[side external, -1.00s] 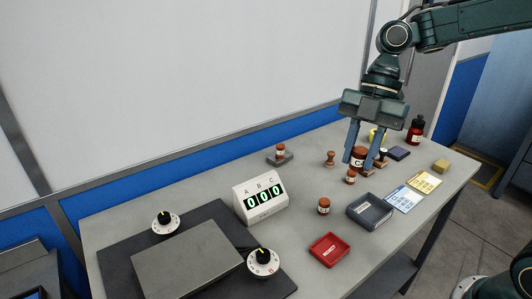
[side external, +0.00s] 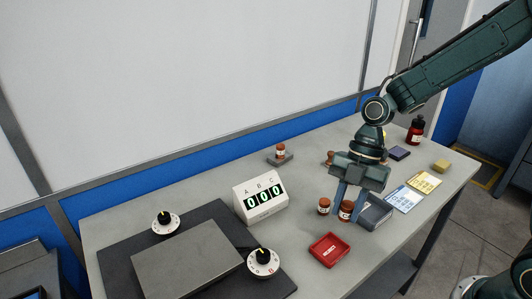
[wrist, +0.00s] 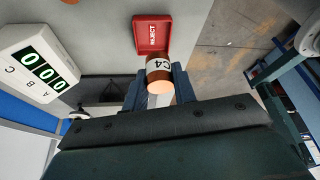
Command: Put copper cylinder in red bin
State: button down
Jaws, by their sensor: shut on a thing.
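My gripper (side external: 348,203) is shut on a copper cylinder (side external: 346,211) with a white band. In the wrist view the held cylinder (wrist: 159,70) shows the label C4 between the two fingers. It is near the red bin (side external: 328,250), up and to the right of it in the side view. The red bin also shows in the wrist view (wrist: 152,20), marked REJECT, just beyond the cylinder. The bin looks empty. In the side view I cannot tell the exact height of the cylinder above the table.
Another small copper-coloured cylinder (side external: 323,206) stands just left of the held one. A display box (side external: 259,196) reads 000.

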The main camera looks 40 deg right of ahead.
jog(key=shift+f, duration=3.25)
jog(key=shift+f, duration=0.5)
jog(key=c, duration=1.1)
grip_release()
jog(key=shift+r, duration=0.1)
jog(key=shift+r, duration=0.5)
jog(key=v, duration=1.2)
